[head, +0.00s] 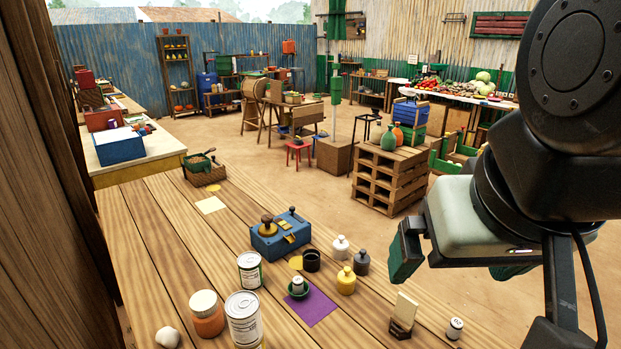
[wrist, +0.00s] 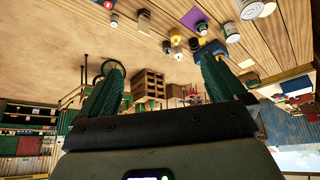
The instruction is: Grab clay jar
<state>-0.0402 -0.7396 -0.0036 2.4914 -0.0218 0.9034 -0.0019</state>
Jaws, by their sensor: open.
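The clay jar (head: 207,316) is a rounded orange-brown jar with a pale lid. It stands upright on the plank table near the front left in the head view, close to a large can. I cannot pick it out with certainty in the wrist view. My gripper (head: 455,276) is at the right of the head view, well apart from the jar, with green fingers spread. In the wrist view my gripper (wrist: 162,62) is open, with nothing between its fingers.
A large can (head: 244,322) stands right beside the jar, with a smaller can (head: 249,271) behind. A white lump (head: 168,337) lies to the left. A blue device (head: 279,236), a yellow bottle (head: 346,281) and a purple mat (head: 312,307) are farther right. Bare planks lie behind the jar.

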